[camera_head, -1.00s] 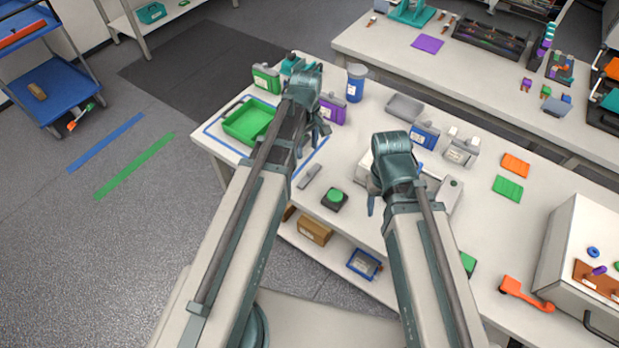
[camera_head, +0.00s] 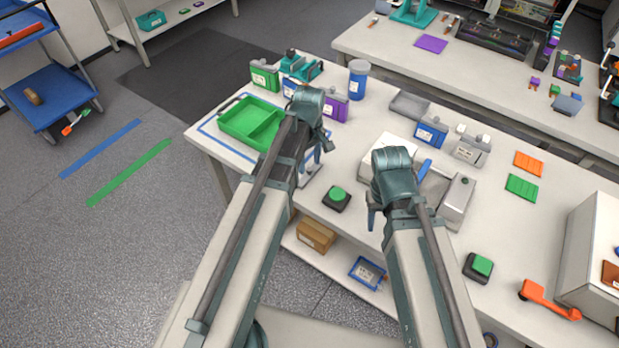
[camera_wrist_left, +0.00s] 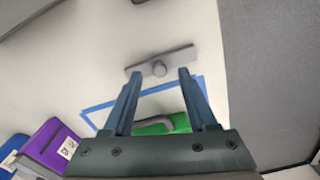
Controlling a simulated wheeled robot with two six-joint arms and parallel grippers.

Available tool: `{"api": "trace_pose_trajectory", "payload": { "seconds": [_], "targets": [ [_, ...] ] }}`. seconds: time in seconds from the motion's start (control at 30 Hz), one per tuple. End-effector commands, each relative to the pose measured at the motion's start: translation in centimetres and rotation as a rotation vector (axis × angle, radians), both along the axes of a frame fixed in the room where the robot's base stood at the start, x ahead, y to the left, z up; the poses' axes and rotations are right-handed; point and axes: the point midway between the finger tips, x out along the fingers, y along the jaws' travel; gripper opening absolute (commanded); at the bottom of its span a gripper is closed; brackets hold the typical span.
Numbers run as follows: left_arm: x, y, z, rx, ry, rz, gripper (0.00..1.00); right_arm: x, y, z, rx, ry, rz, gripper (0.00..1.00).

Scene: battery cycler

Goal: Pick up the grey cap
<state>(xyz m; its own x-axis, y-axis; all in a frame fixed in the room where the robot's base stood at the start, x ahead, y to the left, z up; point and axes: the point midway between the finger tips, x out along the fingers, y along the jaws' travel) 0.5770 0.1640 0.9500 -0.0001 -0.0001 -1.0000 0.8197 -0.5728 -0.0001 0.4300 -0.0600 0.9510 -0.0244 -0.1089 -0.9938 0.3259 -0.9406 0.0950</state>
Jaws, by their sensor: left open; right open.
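A grey flat bar with a small round grey knob, which looks like the grey cap (camera_wrist_left: 159,69), lies on the white worktable (camera_wrist_left: 100,50) in the left wrist view. My left gripper (camera_wrist_left: 157,77) is open and empty, with its fingertips on either side of the knob in that view. I cannot tell the height gap. In the head view my left gripper (camera_head: 318,150) hangs over the table's front left, partly hiding the grey piece. My right gripper (camera_head: 373,212) is by the front edge; its fingers are mostly hidden and it shows nothing held.
A green tray (camera_head: 232,122) stands inside a blue tape outline left of my left gripper. A green button box (camera_head: 337,197) sits between my arms. The table's front edge is close.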

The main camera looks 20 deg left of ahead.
Motion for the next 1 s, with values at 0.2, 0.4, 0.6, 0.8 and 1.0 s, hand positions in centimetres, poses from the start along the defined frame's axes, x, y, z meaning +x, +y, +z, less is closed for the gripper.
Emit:
{"api": "trace_pose_trajectory", "payload": {
  "seconds": [0.2, 0.4, 0.6, 0.8, 1.0],
  "targets": [
    [0.0, 0.0, -2.5, 0.0, 0.0, 0.0, 0.58, 0.0, 0.0, -2.5, 0.0, 0.0, 0.0, 0.5],
    [0.0, 0.0, -2.3, 0.0, 0.0, 0.0, 0.58, 0.0, 0.0, -2.3, 0.0, 0.0, 0.0, 0.5],
    [0.0, 0.0, -2.3, 0.0, 0.0, 0.0, 0.29, 0.0, 0.0, -2.3, 0.0, 0.0, 0.0, 0.5],
    [0.0, 0.0, -2.3, 0.0, 0.0, 0.0, 0.0, 0.0, 0.0, -2.3, 0.0, 0.0, 0.0, 0.5],
    [0.0, 0.0, -2.3, 0.0, 0.0, 0.0, 0.0, 0.0, 0.0, -2.3, 0.0, 0.0, 0.0, 0.5]
  ]
}}
